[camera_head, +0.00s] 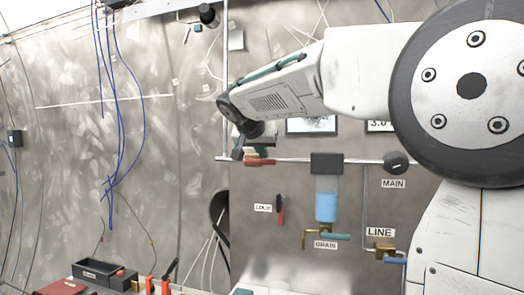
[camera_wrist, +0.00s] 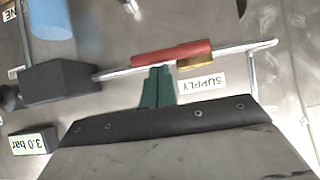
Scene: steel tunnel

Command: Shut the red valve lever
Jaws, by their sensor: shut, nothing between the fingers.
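The red valve lever (camera_wrist: 170,52) lies roughly along the steel pipe, beside a brass valve body (camera_wrist: 195,63), above an upside-down SUPPLY label (camera_wrist: 203,84) in the wrist view. In the head view the red lever (camera_head: 260,162) shows at the pipe's left part. My gripper (camera_wrist: 158,70) has its green fingers together and empty. Their tips are right at the lower edge of the lever in the wrist view; I cannot tell whether they touch it. In the head view my gripper (camera_head: 262,150) is just above the lever, partly hidden by my wrist.
A dark block (camera_head: 327,163) on the pipe carries a blue cylinder (camera_head: 326,206). A black MAIN knob (camera_head: 396,163) is at right. A dark tray (camera_head: 104,275) stands lower left.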

